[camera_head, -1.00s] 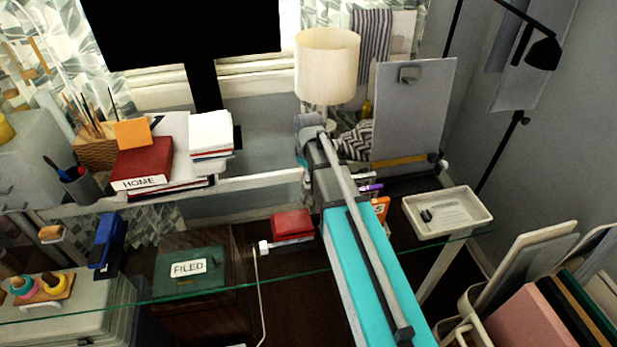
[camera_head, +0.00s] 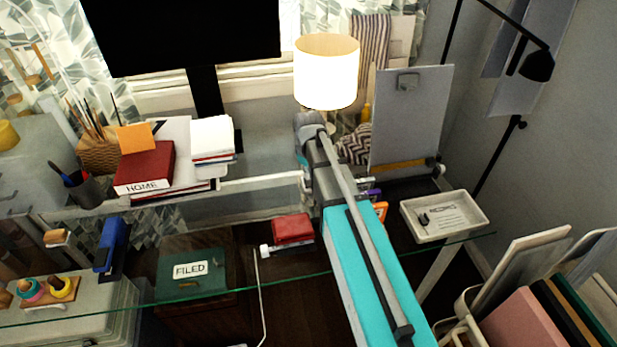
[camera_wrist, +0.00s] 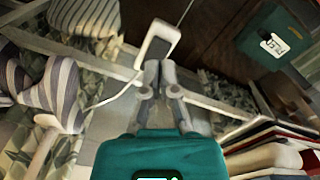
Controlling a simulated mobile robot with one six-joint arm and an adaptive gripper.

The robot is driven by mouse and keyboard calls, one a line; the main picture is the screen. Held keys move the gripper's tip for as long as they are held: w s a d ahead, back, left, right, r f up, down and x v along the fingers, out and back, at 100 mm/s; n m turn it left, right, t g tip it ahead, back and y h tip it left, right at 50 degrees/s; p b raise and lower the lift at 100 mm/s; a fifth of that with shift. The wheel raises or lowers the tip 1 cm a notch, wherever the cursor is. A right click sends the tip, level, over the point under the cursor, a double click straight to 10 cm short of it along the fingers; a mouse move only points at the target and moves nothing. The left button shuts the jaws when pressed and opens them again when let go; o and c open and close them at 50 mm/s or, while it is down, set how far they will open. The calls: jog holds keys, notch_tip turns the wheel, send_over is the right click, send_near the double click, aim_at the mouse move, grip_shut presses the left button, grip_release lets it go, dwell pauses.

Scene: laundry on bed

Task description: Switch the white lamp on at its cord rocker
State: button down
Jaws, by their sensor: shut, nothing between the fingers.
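The white lamp (camera_head: 326,72) stands at the back of the glass desk, its shade glowing brightly; my arm partly covers its base. In the wrist view, a white block with a dark face (camera_wrist: 158,43), which looks like the cord rocker, lies on a thin white cord (camera_wrist: 112,97). My gripper (camera_wrist: 160,66) is shut and empty, its fingertips at the near edge of this block. I cannot tell whether they touch it. In the head view my arm hides the fingertips and the rocker.
A grey clipboard (camera_head: 411,120) stands right of the lamp, with a white tray (camera_head: 446,236) in front. Red and white books (camera_head: 147,165) and a pen cup (camera_head: 84,190) are at left. A red box (camera_head: 292,228) and a green FILED box (camera_head: 190,272) sit lower down.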

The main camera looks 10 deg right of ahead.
aim_at(309, 185)
jog(key=shift+r+p, duration=1.9)
jog(key=shift+r, duration=0.25)
jog(key=shift+s, duration=0.15)
